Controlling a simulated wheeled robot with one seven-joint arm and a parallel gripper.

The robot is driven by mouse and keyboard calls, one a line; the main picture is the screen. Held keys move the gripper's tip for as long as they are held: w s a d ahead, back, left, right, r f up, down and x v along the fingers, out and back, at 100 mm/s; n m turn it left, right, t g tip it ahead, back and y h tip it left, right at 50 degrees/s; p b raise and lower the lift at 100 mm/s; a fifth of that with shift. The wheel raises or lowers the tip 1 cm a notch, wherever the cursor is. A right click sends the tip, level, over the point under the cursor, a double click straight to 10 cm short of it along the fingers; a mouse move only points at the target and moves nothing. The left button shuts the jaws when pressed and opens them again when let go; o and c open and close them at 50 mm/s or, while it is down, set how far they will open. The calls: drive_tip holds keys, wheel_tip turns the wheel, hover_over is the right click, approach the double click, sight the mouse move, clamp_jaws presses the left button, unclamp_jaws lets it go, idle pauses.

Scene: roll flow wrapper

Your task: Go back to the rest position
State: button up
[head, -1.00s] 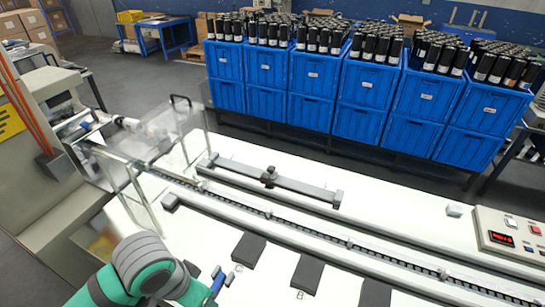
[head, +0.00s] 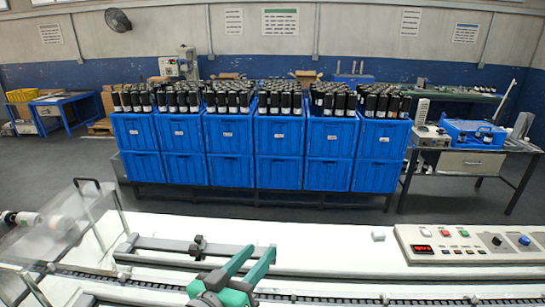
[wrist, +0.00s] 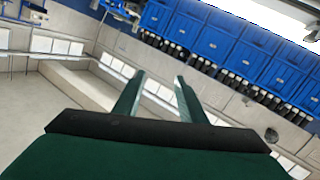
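My gripper (head: 250,262) shows at the bottom of the head view, in front of the white machine table (head: 330,240). Its two green fingers point up and to the right and stand apart. In the wrist view the fingers (wrist: 155,90) are also apart, with nothing between them. My gripper is open and empty, and it appears clear of the objects around it.
Blue crates (head: 229,135) full of black-capped rolls stand in a row behind the table. A conveyor chain (head: 330,298) runs along the table's front. A control panel (head: 470,243) sits at right, a clear guard (head: 50,225) at left. A side table (head: 480,150) holds a blue case.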

drive_tip(key=s+d+f+n+t+y, duration=0.3)
drive_tip(key=d+f+n+t+y, duration=0.15)
drive_tip(key=f+n+y, duration=0.4)
drive_tip(key=s+f+g, duration=0.1)
drive_tip(key=s+f, duration=0.4)
drive_tip(key=s, duration=0.1)
drive_tip(key=s+f, duration=0.6)
drive_tip(key=s+d+f+g+y, duration=0.1)
drive_tip(key=s+f, duration=0.5)
drive_tip(key=shift+s+m+g, duration=0.25)
drive_tip(key=shift+s+g, duration=0.1)
drive_tip(key=shift+s, duration=0.05)
drive_tip(key=s+a+f+m+g+h, duration=0.1)
drive_tip(key=s+m, duration=0.4)
drive_tip(key=s, duration=0.7)
drive_tip(key=shift+a+f+m, duration=0.3)
drive_tip(key=shift+a+f, duration=0.05)
drive_tip(key=shift+f, duration=0.15)
drive_tip(key=shift+h, duration=0.25)
